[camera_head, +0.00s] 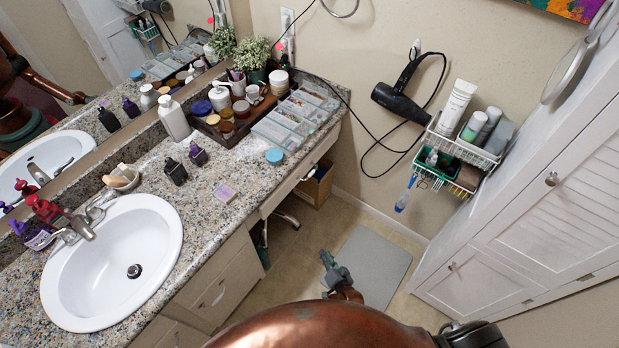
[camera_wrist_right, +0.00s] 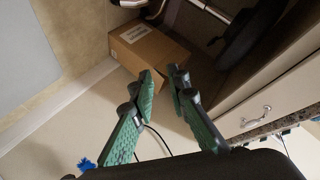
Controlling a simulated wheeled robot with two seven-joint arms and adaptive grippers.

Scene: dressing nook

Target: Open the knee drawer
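The knee drawer (camera_head: 290,188) is the pale front under the counter, right of the sink cabinets and above the open knee space. It looks shut. Its metal handle (camera_head: 308,173) is on the front, and the handle also shows in the right wrist view (camera_wrist_right: 256,117) on the pale drawer front (camera_wrist_right: 280,85). My right gripper (camera_head: 328,262) is out over the floor, in front of and apart from the drawer. In the right wrist view its two green fingers (camera_wrist_right: 163,76) are spread with nothing between them, left of the handle. My left gripper is not in view.
The granite counter (camera_head: 228,175) holds a sink (camera_head: 150,225), bottles and organizers. A cardboard box (camera_wrist_right: 148,45) stands on the floor at the knee space. A wall basket (camera_head: 455,160), hair dryer (camera_head: 400,104) with hanging cord and white cabinet (camera_head: 540,200) lie to the right. A grey mat (camera_head: 372,265) covers some floor.

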